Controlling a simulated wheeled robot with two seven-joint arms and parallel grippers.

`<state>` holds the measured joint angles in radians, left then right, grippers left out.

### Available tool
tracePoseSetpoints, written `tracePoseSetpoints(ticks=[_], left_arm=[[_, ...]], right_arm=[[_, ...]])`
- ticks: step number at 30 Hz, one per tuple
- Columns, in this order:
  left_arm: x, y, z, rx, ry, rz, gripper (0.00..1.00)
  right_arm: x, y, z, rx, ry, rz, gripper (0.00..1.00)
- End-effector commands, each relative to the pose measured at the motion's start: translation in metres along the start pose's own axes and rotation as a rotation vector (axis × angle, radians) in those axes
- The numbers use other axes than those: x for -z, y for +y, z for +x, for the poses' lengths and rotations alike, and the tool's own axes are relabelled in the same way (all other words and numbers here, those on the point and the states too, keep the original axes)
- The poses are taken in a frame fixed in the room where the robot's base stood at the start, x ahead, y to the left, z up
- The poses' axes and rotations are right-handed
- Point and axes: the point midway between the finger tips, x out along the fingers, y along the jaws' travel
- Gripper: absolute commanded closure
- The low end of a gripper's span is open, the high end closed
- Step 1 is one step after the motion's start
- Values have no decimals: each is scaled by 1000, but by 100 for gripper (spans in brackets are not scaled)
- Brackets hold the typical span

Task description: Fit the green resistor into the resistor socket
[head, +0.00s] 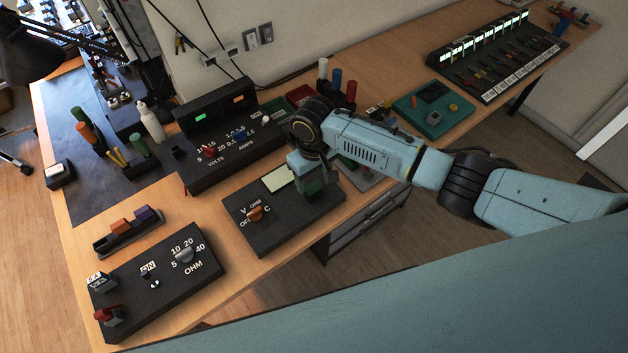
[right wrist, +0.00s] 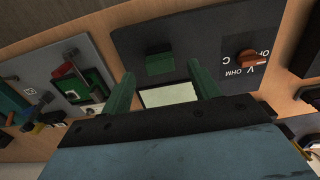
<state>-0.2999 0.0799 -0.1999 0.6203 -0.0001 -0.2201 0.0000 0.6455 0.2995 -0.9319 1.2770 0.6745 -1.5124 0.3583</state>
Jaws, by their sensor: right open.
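The green resistor (right wrist: 160,63) is a small dark green block on the top face of the black meter box (head: 285,235), beyond the meter's pale display (right wrist: 168,96) in the right wrist view. The resistor socket cannot be made out, and I cannot tell how deep the block sits. My right gripper (head: 313,192) points down over the right part of the meter box. In the right wrist view its two green fingers (right wrist: 161,75) are apart, with the block between and just beyond their tips, and nothing is clamped. In the head view the gripper largely hides that spot.
The meter box has an orange knob (head: 256,213). A rack (head: 130,243) with orange and purple blocks and an OHM box (head: 160,280) stand at the left. A VOLTS/AMPS supply (head: 205,165) stands behind. A grey board (right wrist: 70,75) lies beside the meter.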

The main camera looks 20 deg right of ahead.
Motion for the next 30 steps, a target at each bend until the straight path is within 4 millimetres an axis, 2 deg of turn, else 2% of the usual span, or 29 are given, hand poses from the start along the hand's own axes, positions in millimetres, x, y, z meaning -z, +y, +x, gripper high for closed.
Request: tracePoseSetpoints(ticks=[1, 6, 12, 18, 30], left_arm=[[0, 0, -4, 0, 0, 0, 64], [1, 0, -8, 0, 0, 0, 64], [1, 0, -10, 0, 0, 0, 64], [1, 0, -11, 0, 0, 0, 64], [1, 0, -11, 0, 0, 0, 64]], right_arm=[[1, 0, -15, 0, 5, -1, 39], [1, 0, -54, -1, 5, -1, 39], [0, 0, -84, 0, 2, 0, 39], [0, 0, -96, -1, 1, 0, 39], [0, 0, -96, -1, 0, 0, 39]])
